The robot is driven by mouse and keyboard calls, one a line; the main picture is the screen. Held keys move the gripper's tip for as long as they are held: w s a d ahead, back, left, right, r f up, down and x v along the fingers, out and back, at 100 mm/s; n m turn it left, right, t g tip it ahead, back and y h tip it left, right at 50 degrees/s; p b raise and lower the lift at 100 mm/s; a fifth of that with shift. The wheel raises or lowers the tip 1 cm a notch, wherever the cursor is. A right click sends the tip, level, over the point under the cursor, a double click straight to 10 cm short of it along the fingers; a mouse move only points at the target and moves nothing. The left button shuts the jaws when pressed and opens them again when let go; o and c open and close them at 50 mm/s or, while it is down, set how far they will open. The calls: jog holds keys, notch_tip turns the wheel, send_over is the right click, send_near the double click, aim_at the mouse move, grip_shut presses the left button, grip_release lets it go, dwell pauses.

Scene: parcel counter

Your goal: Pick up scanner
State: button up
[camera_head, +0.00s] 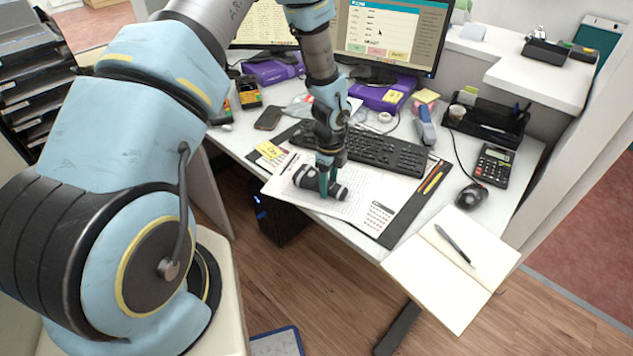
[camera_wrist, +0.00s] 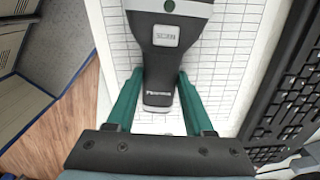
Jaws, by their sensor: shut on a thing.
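The scanner (camera_head: 306,178) is dark grey and black with a light edge. It lies on or just above the gridded paper (camera_head: 357,208) near the front of the desk. My gripper (camera_head: 325,190) points down at it and is shut on it. In the wrist view, the green fingers of my gripper (camera_wrist: 160,100) stand on either side of the narrow handle of the scanner (camera_wrist: 162,75), whose grey button faces up. Its wide end runs out of the top of the wrist view. Whether it touches the paper is hard to tell.
A black keyboard (camera_head: 377,152) lies just behind the scanner. A mouse (camera_head: 471,196), a calculator (camera_head: 493,165) and an open notebook (camera_head: 452,262) with a pen are to the right. A monitor (camera_head: 390,35) stands at the back. The desk's front edge is close.

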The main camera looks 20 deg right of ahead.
grip_shut()
jog(key=shift+r, duration=0.1)
